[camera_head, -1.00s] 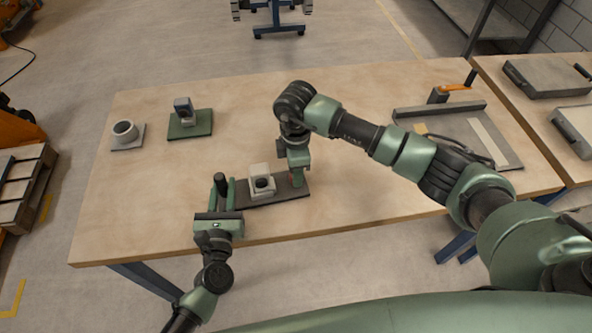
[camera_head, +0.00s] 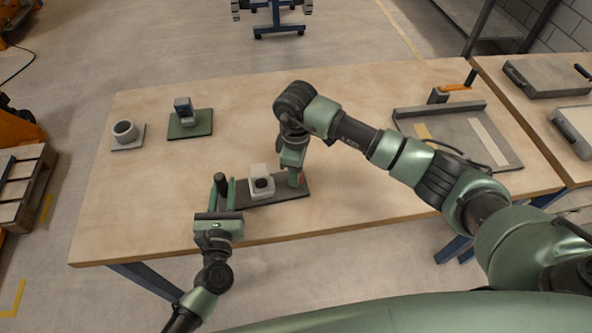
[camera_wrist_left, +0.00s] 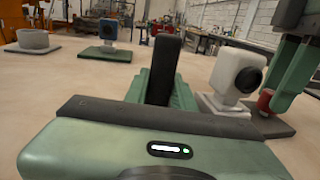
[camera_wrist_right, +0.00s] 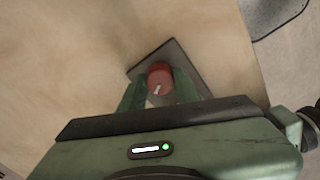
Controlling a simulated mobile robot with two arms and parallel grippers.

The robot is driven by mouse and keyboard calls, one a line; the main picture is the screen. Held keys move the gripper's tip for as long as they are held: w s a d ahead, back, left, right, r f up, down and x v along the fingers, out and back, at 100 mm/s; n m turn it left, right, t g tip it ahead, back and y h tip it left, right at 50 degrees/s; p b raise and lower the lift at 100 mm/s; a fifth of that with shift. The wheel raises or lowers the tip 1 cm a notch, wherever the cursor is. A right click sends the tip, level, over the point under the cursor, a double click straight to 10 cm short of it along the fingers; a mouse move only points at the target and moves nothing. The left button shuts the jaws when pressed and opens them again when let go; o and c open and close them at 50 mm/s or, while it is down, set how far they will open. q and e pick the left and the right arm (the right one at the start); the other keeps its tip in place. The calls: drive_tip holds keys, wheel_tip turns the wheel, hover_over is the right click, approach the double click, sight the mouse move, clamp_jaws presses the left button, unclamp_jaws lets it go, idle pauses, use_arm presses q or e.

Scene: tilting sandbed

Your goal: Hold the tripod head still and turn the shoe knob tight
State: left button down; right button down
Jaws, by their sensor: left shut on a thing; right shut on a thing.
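The tripod head is a dark flat plate (camera_head: 290,188) near the table's front edge, with a dark upright handle (camera_wrist_left: 165,65) at its left end. A white block-like device (camera_head: 258,182) with a round black face stands on its middle. The red shoe knob (camera_wrist_right: 160,78), with a white mark on top, is at the plate's right end; it also shows in the left wrist view (camera_wrist_left: 265,101). My left gripper (camera_head: 222,190) is shut on the dark handle. My right gripper (camera_wrist_right: 158,90) points down and is shut on the red knob, its green fingers on either side.
A green plate (camera_head: 205,128) with a small dark-and-grey device and a grey ring-shaped part (camera_head: 125,131) stand at the back left. A grey tray-like fixture (camera_head: 480,160) with an orange-handled part (camera_head: 455,88) lies at the right.

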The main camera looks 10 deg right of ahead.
drive_tip(key=c, duration=1)
unclamp_jaws()
wheel_tip(320, 180, up, 12)
drive_tip(key=shift+r, duration=0.1)
use_arm(q)
drive_tip(key=c, duration=1.1)
unclamp_jaws()
drive_tip(key=shift+s, duration=0.1)
